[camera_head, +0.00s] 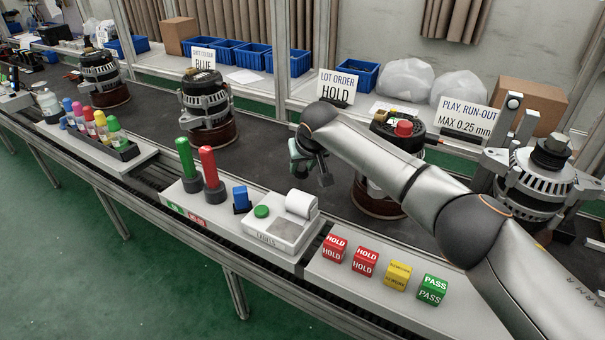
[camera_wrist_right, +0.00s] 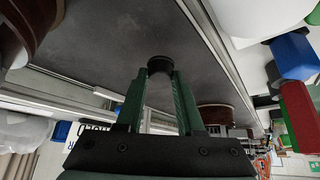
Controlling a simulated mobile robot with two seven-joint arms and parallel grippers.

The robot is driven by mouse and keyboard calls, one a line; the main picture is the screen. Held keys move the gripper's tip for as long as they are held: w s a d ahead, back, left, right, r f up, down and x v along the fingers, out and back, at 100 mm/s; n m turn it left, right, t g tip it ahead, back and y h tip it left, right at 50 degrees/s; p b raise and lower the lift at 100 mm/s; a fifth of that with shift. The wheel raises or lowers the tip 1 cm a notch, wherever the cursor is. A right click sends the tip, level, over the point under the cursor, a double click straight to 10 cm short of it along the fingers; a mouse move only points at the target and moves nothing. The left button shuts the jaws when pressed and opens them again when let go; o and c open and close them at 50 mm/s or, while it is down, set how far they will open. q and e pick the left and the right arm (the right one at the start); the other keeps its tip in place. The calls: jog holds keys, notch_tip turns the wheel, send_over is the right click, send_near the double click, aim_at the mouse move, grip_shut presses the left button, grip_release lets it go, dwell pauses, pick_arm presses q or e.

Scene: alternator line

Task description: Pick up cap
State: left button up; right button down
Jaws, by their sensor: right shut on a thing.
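My right gripper (camera_head: 308,160) is above the dark line surface, left of the nearest alternator. In the right wrist view its two green fingers (camera_wrist_right: 160,82) are closed on a small round black cap (camera_wrist_right: 160,63), held at the fingertips. The cap cannot be made out in the head view, where the gripper is small and partly covered by my own arm. The nearest alternator (camera_head: 372,196), with a red knob on top, stands on a red-brown base, partly behind my right arm. My left gripper is not in view.
A grey label printer (camera_head: 285,228), a red gauge handle (camera_head: 209,168) and a green one (camera_head: 187,160) stand on the front ledge. HOLD and PASS blocks (camera_head: 432,288) sit to their right. Another alternator (camera_head: 205,105) stands further left. The dark surface between the alternators is clear.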

jog(key=s+r, duration=0.3)
jog(key=s, duration=0.1)
jog(key=s+r+p, duration=0.1)
jog(key=s+r, duration=0.1)
jog(key=s, duration=0.2)
jog(key=s+r, duration=0.3)
jog(key=s, duration=0.1)
jog(key=shift+r, duration=0.35)
jog(key=shift+s+r+p, duration=0.15)
jog(key=shift+s+r, duration=0.05)
jog(key=shift+s, duration=0.3)
jog(key=shift+s+r+p, duration=0.15)
jog(key=shift+s, duration=0.3)
jog(key=c, duration=1.1)
grip_release()
grip_shut()
jog(key=shift+r+p, duration=0.1)
jog(key=shift+p, duration=0.6)
